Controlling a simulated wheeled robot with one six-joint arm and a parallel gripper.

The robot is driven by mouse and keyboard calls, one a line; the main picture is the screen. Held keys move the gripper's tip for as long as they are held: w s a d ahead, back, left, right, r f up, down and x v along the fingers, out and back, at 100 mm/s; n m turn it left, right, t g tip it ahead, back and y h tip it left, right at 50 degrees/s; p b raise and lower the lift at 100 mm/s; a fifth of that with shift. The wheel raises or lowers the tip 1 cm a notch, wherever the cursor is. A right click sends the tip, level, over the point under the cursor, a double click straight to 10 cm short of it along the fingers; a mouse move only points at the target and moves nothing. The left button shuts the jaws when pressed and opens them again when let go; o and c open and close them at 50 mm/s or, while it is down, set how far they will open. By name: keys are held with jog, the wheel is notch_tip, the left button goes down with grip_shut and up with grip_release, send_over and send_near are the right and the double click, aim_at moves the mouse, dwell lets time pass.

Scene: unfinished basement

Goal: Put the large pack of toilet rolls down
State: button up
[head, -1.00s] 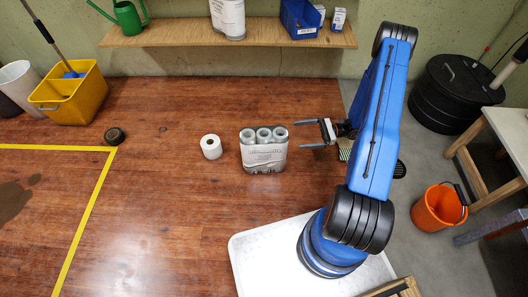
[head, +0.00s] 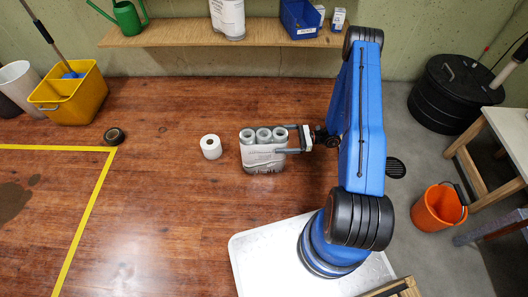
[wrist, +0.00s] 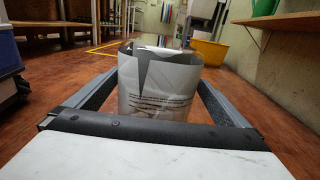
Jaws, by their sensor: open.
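The large pack of toilet rolls (head: 263,158) stands upright on the brown wooden floor, wrapped in printed film with several roll ends showing on top. My gripper (head: 281,138) reaches it from the right, with its fingers level and spread at the pack's right end. In the wrist view the pack (wrist: 157,88) stands between the two open fingers of my gripper (wrist: 160,95), one on each side. Gaps seem to show beside it, but I cannot tell whether either finger touches it.
A single toilet roll (head: 210,147) stands just left of the pack. A dark roll of tape (head: 114,136) and a yellow floor line (head: 86,228) lie further left. A wooden shelf (head: 170,32) runs along the back wall. Floor in front of the pack is clear.

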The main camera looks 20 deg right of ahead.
aim_at(268, 140)
jog(key=shift+x, duration=3.05)
jog(key=shift+s+f, duration=0.1)
jog(key=shift+s, duration=0.1)
jog(key=shift+a, duration=0.1)
jog(key=c, duration=2)
